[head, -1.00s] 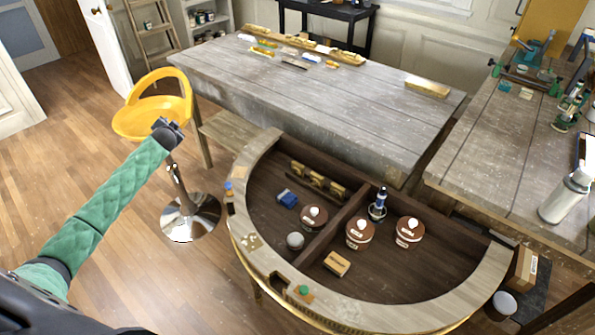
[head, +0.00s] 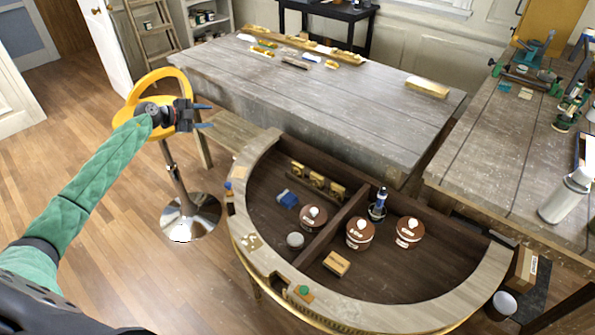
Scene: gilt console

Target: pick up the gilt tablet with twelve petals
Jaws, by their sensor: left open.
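Three small gilt tablets stand in a row against the straight back wall of the half-round console, in its left compartment: a left one (head: 298,169), a middle one (head: 317,180) and a right one (head: 336,190). Their faces are too small for me to count petals, so I cannot tell which one the task names. My left gripper (head: 205,116) is open and empty. It is in front of the yellow stool in the picture, up and to the left of the console, well apart from the tablets, with its fingers pointing right. My right gripper is not in view.
The console (head: 468,302) has a raised rim and a middle divider (head: 335,222). A blue block (head: 287,199), brown round pots (head: 360,233), a grey jar (head: 295,240) and a dark-blue bottle (head: 378,204) stand inside. A yellow stool (head: 161,87) and a grey table (head: 300,100) stand behind.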

